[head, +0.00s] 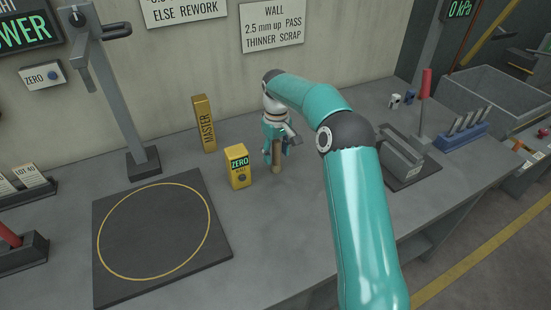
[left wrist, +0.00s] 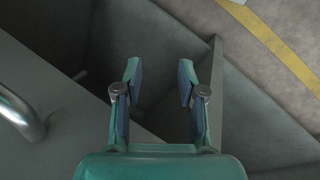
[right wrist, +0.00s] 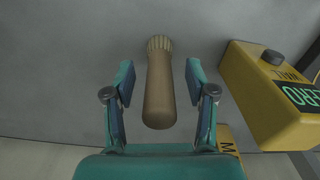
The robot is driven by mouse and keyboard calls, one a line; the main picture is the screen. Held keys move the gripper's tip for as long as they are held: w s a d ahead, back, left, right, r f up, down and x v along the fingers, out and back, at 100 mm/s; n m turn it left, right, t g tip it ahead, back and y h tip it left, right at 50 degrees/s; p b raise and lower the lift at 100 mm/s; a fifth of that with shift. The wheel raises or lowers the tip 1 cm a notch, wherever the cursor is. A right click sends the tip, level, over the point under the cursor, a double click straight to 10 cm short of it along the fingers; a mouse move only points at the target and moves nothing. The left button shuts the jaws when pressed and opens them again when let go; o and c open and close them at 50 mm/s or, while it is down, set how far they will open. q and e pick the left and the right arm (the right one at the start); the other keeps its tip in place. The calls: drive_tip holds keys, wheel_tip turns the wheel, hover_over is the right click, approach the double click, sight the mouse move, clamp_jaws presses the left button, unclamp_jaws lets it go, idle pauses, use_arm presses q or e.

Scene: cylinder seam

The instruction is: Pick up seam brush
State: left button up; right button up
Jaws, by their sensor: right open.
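The seam brush (right wrist: 160,90) has a brown rounded handle and a pale ribbed end. In the right wrist view it sits between the open fingers of my right gripper (right wrist: 160,88), with a gap on each side. In the head view the brush (head: 276,156) shows as a short brown upright piece at my right gripper (head: 274,148), above the bench. My left gripper (left wrist: 160,85) is open and empty in the left wrist view, over a grey edge and dark recess.
A yellow ZERO gauge block (head: 238,168) stands just left of the brush. A black pad (head: 205,235) with a yellow ring lies at the left. A grey holder (head: 408,160) and a blue rack (head: 462,135) stand at the right.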

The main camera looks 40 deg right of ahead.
drive_tip(key=shift+f, duration=0.15)
clamp_jaws()
idle(0.4)
